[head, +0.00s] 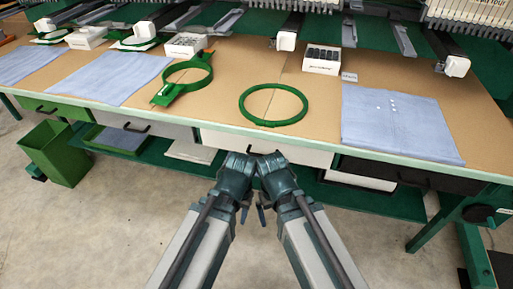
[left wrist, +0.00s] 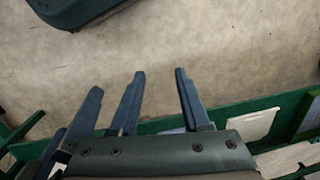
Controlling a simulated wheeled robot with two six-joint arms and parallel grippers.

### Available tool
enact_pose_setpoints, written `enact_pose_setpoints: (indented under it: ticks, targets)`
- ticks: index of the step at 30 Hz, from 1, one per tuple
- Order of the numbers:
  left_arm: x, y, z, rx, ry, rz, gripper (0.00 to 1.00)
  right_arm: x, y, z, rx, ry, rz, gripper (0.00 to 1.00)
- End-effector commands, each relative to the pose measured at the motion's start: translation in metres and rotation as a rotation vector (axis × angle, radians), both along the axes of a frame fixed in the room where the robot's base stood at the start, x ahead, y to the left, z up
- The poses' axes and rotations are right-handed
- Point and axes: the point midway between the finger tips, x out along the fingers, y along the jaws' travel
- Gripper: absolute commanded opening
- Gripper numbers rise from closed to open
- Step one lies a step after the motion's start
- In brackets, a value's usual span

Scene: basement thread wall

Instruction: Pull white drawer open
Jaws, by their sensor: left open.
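The white drawer (head: 310,154) is under the table's front edge, in the middle of the head view. Its front looks flush and shut. My left gripper (head: 243,212) is in front of and below the drawer, not touching anything visible. In the left wrist view its two blue fingers (left wrist: 160,90) stand apart with nothing between them. My right gripper (head: 262,213) is close beside the left one; its fingers are mostly hidden.
A black drawer (head: 410,177) is to the right; grey (head: 150,128) and green (head: 55,110) drawers are to the left. A green bin (head: 57,153) stands on the floor. A green hoop (head: 273,121) and blue cloth (head: 392,124) lie on the tabletop (head: 225,107). A low shelf runs beneath.

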Motion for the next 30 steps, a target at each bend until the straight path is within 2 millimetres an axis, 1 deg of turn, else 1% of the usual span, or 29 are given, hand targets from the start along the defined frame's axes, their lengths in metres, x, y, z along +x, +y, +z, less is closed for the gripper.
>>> enact_pose_setpoints:
  ticks: [2, 5, 8, 11, 14, 16, 18, 21, 25, 27, 30]
  targets:
    - [0.002, -0.001, -0.002, -0.017, 0.007, 0.017, 0.45, 0.000, 0.000, -0.001, 0.000, 0.000, 0.000, 1.00]
    - [0.009, -0.005, -0.007, -0.104, 0.045, 0.098, 0.45, 0.000, 0.000, -0.006, 0.000, 0.000, 0.001, 1.00]
    - [0.023, -0.012, -0.009, -0.272, 0.115, 0.250, 0.45, 0.000, 0.000, -0.012, 0.001, 0.001, 0.002, 1.00]
    - [0.045, -0.017, 0.000, -0.486, 0.198, 0.427, 0.45, 0.000, 0.000, -0.020, 0.001, 0.000, 0.003, 1.00]
    - [0.070, -0.015, 0.020, -0.707, 0.279, 0.585, 0.45, 0.000, 0.000, -0.026, 0.001, 0.000, 0.004, 1.00]
    - [0.089, -0.007, 0.039, -0.856, 0.332, 0.677, 0.45, 0.000, 0.000, -0.031, 0.002, -0.001, 0.005, 1.00]
    - [0.106, 0.005, 0.059, -0.992, 0.377, 0.751, 0.45, 0.000, 0.000, -0.034, 0.003, -0.001, 0.005, 1.00]
    - [0.124, 0.025, 0.087, -1.158, 0.431, 0.821, 0.45, 0.000, 0.001, -0.038, 0.003, -0.001, 0.006, 1.00]
    - [0.138, 0.048, 0.113, -1.304, 0.476, 0.867, 0.45, 0.000, 0.001, -0.041, 0.003, 0.000, 0.007, 1.00]
    - [0.141, 0.056, 0.122, -1.349, 0.489, 0.878, 0.45, 0.000, 0.001, -0.042, 0.003, 0.000, 0.007, 1.00]
    - [0.143, 0.061, 0.128, -1.381, 0.499, 0.884, 0.45, 0.000, 0.001, -0.042, 0.003, 0.000, 0.007, 1.00]
